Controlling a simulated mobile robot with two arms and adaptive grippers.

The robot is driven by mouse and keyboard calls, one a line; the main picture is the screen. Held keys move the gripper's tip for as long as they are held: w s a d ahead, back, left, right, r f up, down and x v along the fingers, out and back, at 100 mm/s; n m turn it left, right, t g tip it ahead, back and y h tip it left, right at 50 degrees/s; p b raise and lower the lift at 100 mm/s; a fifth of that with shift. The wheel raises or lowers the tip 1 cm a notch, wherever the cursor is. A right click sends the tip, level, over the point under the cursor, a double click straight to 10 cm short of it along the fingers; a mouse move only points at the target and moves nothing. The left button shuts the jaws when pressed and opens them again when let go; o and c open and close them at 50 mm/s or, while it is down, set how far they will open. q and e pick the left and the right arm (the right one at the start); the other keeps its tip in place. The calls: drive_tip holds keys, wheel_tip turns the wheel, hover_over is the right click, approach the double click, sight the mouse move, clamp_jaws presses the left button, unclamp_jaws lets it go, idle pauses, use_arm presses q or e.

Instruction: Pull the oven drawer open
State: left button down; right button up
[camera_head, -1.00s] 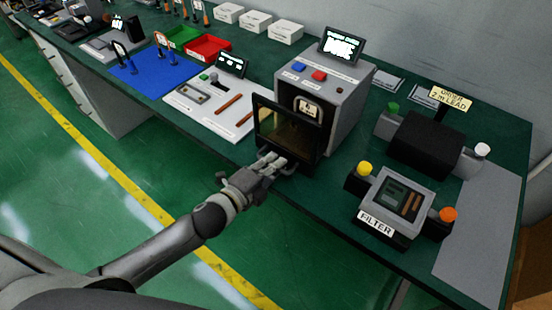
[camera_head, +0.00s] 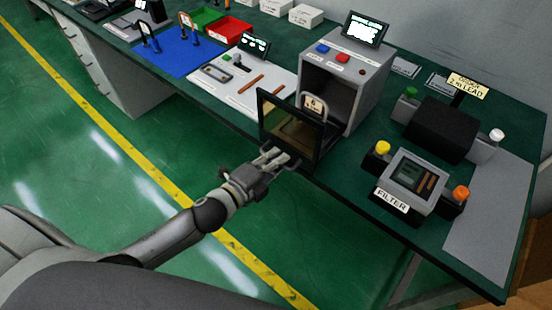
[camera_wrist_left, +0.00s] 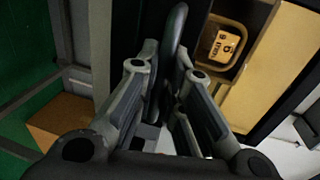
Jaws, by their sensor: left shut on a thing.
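The oven (camera_head: 346,78) is a grey box on the green bench. Its drawer has a dark-framed front with a brownish window (camera_head: 287,125) and stands out from the oven's open cavity. My left gripper (camera_head: 282,158) is at the lower part of the drawer front. In the left wrist view its fingers (camera_wrist_left: 170,70) are closed around a dark bar handle (camera_wrist_left: 175,28). Behind the front is an item with a looped handle and a pale label (camera_head: 313,104), which also shows in the wrist view (camera_wrist_left: 225,46). My right gripper is not in view.
A filter unit (camera_head: 410,180) with yellow and orange knobs and a black block (camera_head: 434,130) stand to the right. A white panel (camera_head: 240,85) and a blue mat (camera_head: 180,52) lie to the left. The green floor before the bench is clear.

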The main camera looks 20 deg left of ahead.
use_arm(q)
drive_tip(key=c, duration=1.8)
unclamp_jaws()
drive_tip(key=shift+v, duration=6)
